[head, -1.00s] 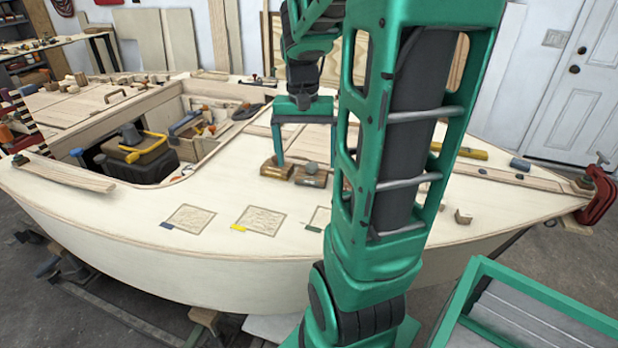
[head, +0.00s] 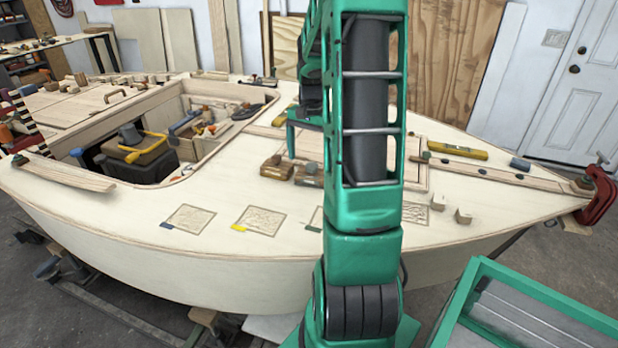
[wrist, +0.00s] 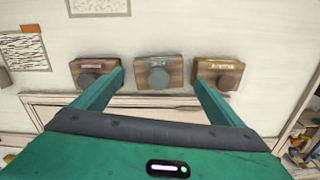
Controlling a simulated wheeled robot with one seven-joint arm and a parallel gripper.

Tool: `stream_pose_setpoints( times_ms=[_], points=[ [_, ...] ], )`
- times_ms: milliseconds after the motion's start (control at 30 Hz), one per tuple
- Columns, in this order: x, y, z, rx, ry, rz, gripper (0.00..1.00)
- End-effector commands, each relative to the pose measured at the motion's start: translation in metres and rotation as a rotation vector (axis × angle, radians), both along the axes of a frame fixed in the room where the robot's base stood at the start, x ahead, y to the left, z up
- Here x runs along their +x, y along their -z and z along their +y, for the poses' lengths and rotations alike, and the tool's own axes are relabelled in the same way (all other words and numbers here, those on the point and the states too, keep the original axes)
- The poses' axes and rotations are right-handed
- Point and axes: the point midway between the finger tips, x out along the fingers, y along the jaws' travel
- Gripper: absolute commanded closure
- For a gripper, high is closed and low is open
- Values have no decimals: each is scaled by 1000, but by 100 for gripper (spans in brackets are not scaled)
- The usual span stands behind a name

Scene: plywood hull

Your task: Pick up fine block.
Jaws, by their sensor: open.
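Three wooden sanding blocks with round dark knobs lie in a row on the deck. In the wrist view the left block (wrist: 95,73) has a dark red label, the middle block (wrist: 158,74) a pale blue-grey one, the right block (wrist: 218,74) an orange-brown one. I cannot read the labels to tell which is the fine block. The head view shows two blocks, one left (head: 277,167) and one right (head: 309,174); my arm hides the third. My gripper (wrist: 158,80) is open and empty, its fingers either side of the middle block in the picture, apparently above it.
Sketched panels with coloured tabs lie nearer the deck edge, one with a yellow tab (head: 260,220). The open cockpit (head: 150,150) holds tools at left.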

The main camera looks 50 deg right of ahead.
Motion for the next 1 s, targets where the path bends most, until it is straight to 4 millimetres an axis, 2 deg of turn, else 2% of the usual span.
stream_pose_setpoints(
  times_ms=[167, 433, 767, 900, 1000],
  points=[
    [0, 14, -2, 2, 2, 4, 9],
    [2, 49, -6, 2, 0, 1, 9],
    [2, 54, -7, 0, 0, 1, 9],
    [2, 54, -6, 0, 0, 1, 42],
    [2, 54, -7, 0, 0, 0, 45]
  ],
)
